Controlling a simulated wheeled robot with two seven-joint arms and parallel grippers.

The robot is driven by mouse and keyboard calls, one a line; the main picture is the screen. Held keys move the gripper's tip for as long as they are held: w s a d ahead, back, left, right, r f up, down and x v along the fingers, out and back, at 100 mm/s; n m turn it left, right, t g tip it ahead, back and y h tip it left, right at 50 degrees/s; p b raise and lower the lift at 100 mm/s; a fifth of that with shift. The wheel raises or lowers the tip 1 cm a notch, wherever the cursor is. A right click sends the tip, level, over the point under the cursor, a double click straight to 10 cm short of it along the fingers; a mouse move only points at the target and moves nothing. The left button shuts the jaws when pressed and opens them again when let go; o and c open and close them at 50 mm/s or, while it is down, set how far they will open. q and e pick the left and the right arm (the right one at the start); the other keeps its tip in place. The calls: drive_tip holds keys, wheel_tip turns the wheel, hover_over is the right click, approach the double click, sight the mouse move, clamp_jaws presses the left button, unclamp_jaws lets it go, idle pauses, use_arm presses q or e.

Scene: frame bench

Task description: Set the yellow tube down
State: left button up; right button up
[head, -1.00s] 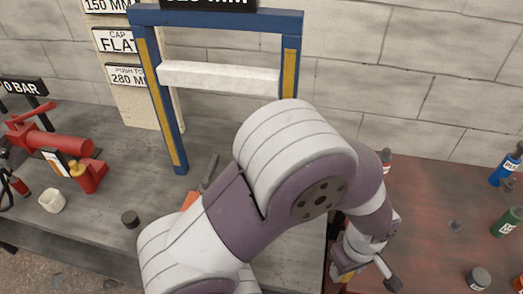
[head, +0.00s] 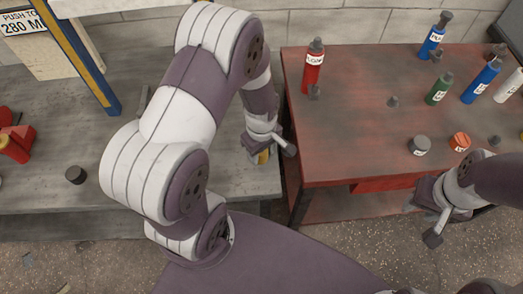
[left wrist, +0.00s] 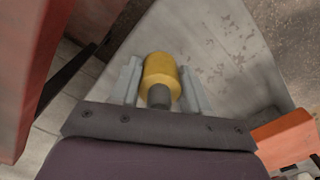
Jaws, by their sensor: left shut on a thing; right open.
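The yellow tube (left wrist: 161,68) is between the two fingers of my left gripper (left wrist: 162,84) in the left wrist view, with a dark grey end toward the wrist. In the head view, my left gripper (head: 266,148) is over the right end of the grey bench, beside the red table. Only a small yellow part of the tube (head: 262,158) shows there below it. I cannot tell whether the tube touches the bench. My right gripper (head: 432,222) is open and empty in front of the red table.
The red table (head: 345,130) holds a red bottle (head: 313,70) and several other bottles and caps. An orange block (left wrist: 285,138) is near the left gripper.

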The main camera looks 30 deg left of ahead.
sight(262, 155)
use_arm(q)
drive_tip(key=o, duration=1.2)
wheel_tip(262, 155, up, 12)
drive_tip(key=shift+f+p, duration=0.1)
drive_tip(key=shift+p, duration=0.85)
drive_tip(key=s+d+r+m+t, duration=0.1)
drive_tip(key=s+r+m, duration=0.3)
drive_tip(key=m, duration=0.8)
drive_tip(key=shift+s+d+r+m, duration=0.2)
drive_tip(key=shift+d+m, duration=0.15)
drive_tip(key=shift+m, duration=0.05)
